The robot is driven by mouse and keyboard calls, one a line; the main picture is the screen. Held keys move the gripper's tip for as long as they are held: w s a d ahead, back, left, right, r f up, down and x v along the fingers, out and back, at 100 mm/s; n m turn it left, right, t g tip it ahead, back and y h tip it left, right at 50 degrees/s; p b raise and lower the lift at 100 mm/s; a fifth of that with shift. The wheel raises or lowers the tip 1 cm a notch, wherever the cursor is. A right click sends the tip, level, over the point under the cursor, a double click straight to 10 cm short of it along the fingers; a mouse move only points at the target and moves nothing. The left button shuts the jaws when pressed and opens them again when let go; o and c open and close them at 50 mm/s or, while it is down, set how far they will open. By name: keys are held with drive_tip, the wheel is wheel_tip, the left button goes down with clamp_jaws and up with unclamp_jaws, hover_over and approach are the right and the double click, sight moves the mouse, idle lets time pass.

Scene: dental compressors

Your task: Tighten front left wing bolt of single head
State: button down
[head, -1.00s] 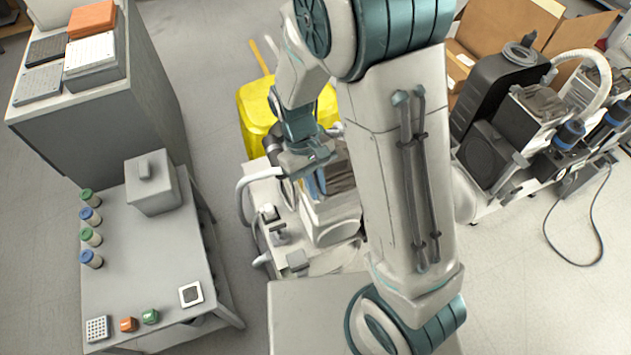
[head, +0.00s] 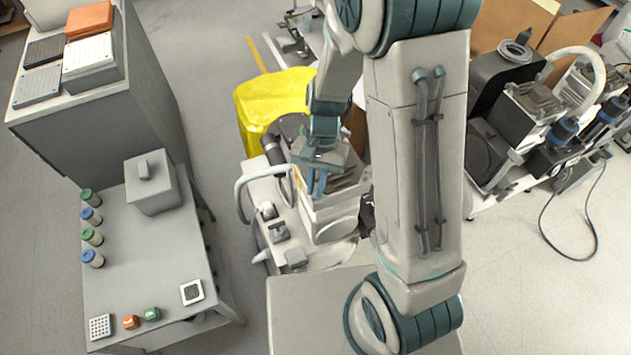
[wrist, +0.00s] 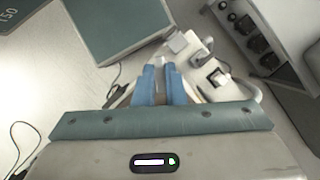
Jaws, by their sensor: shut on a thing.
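The single-head compressor stands in the middle of the head view. Its light grey head housing (head: 330,215) is partly hidden behind my arm. My gripper (head: 317,190) points down at the left side of the ribbed head, with its blue fingers close to the housing. In the wrist view the two blue fingers (wrist: 160,78) are close together, with a narrow gap holding something pale and small. The wing bolt itself is not clearly visible; the fingers hide that spot, so its tightness cannot be told.
A curved white handle (head: 240,190) rises left of the compressor, close to my gripper. A yellow bin (head: 270,100) stands behind. A grey bench (head: 150,260) with jars is at left. Other compressors (head: 540,115) stand at right. Floor between bench and compressor is clear.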

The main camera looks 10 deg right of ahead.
drive_tip(key=shift+m, duration=0.6)
drive_tip(key=c, duration=1.5)
unclamp_jaws()
drive_tip(key=shift+r, duration=0.1)
drive_tip(key=p+v, duration=0.1)
drive_tip(key=v, duration=1.2)
drive_tip(key=shift+d+r, duration=0.3)
drive_tip(key=shift+d, duration=0.1)
